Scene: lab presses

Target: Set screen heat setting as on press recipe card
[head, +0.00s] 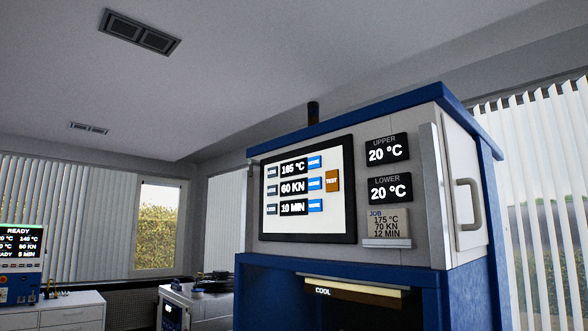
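The press screen (307,190) is a white panel in a dark frame on the front of the blue and grey press (400,215). Its top row, the heat setting (293,168), seems to read 165 °C, though the middle digit is blurred. The rows below read 60 KN and 10 MIN. Each row has a small button at its left and a blue button (315,162) at its right. An orange TEST button (332,181) sits beside them. The recipe card (389,223) reads JOB 175 °C, 70 KN, 12 MIN. Neither gripper is in view.
UPPER (388,150) and LOWER (390,189) displays both read 20 °C. A COOL label (323,292) marks the opening below. A handle (468,214) sticks out on the press's right side.

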